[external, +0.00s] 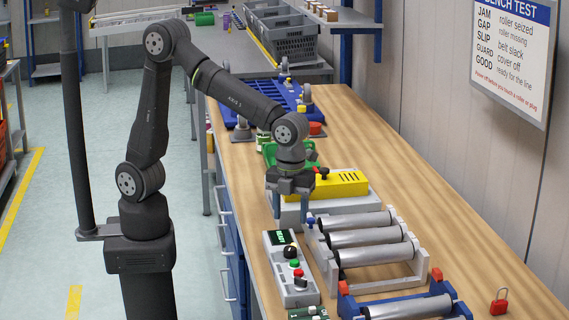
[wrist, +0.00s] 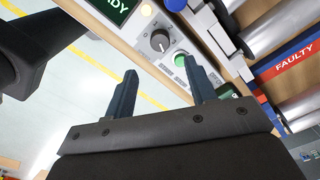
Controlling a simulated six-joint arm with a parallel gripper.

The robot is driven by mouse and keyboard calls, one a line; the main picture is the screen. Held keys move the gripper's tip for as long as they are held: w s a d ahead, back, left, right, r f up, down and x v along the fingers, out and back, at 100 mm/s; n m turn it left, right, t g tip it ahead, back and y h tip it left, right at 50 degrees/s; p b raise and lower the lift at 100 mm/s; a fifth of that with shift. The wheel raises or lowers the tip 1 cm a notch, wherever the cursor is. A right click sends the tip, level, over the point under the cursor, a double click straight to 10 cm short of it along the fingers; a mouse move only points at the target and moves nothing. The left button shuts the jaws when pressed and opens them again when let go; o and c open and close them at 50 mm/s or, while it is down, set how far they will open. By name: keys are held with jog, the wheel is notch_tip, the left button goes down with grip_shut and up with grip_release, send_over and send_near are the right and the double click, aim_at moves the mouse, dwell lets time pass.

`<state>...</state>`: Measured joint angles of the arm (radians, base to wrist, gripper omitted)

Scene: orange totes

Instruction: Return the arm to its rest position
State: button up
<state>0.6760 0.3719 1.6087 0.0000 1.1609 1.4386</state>
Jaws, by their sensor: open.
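My arm reaches out over the wooden bench (external: 420,200) with its elbow bent high. My gripper (external: 290,206) points down beside the yellow-topped grey unit (external: 342,184), behind the control box. In the wrist view my gripper (wrist: 160,70) has its two dark fingers spread apart with nothing held between them. The control box (external: 287,270) has a lit green display, a dark knob and coloured buttons. In the wrist view its knob (wrist: 160,40) and green button (wrist: 180,59) show beyond the fingertips, and the display is partly cut off.
A roller rack (external: 365,240) stands right of the control box, with a blue-and-red-ended one (external: 410,306) in front. A red padlock (external: 499,302) lies at the right. A green tray (external: 272,155) and a blue tray (external: 258,103) sit behind my gripper. Open floor lies left.

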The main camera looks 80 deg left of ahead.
aim_at(290, 248)
notch_tip(290, 248, down, 9)
jog(key=shift+f, duration=0.1)
dwell(0.5)
notch_tip(290, 248, up, 18)
notch_tip(290, 248, down, 18)
jog(key=shift+f, duration=0.1)
jog(key=n, duration=0.3)
jog(key=shift+n, duration=0.3)
jog(key=n, duration=0.4)
jog(key=shift+n, duration=0.3)
jog(key=n, duration=0.4)
jog(key=shift+n, duration=2.4)
